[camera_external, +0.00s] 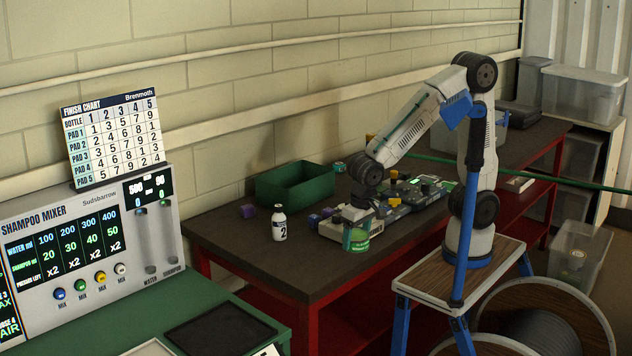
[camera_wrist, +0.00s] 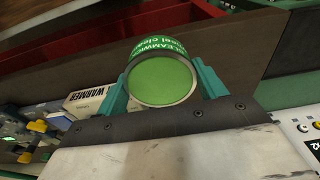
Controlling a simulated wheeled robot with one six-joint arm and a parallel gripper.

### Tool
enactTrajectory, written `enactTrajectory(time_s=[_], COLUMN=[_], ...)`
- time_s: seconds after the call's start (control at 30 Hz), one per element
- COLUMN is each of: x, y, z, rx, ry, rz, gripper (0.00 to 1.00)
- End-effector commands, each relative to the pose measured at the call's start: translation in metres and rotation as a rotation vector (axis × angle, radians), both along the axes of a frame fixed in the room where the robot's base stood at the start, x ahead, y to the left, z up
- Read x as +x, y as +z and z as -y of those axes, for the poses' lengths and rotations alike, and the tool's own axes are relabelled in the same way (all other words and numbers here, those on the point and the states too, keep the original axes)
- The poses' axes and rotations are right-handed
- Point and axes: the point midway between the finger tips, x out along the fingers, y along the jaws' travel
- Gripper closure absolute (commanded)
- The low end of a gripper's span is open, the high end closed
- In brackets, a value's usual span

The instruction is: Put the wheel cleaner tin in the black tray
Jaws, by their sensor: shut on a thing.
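The wheel cleaner tin (camera_external: 356,236) is a short green can with a light label. It hangs under my gripper (camera_external: 357,213) near the front edge of the dark bench. In the wrist view, the tin (camera_wrist: 163,80) sits between my gripper's teal fingers (camera_wrist: 165,84), its round green end facing the camera and "cleaner" lettering on its side. The fingers touch it on both sides. The black tray (camera_external: 215,331) lies flat on the green counter at the front left, well apart from the tin. No object shows in it.
The shampoo mixer (camera_external: 90,255) rises behind the black tray. A gap separates the bench and counter. A "WARMER" box (camera_wrist: 90,100) shows beside the fingers.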

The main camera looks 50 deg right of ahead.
Motion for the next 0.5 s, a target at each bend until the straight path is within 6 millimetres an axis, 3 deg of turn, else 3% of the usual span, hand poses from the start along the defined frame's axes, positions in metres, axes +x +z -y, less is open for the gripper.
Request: enactTrajectory(time_s=[0.27, 0.5], x=[0.044, 0.080], y=[0.011, 0.005], z=[-0.114, -0.214], rx=[-0.001, -0.002], ry=[0.035, 0.069], rz=[0.002, 0.002], gripper=[0.60, 0.60])
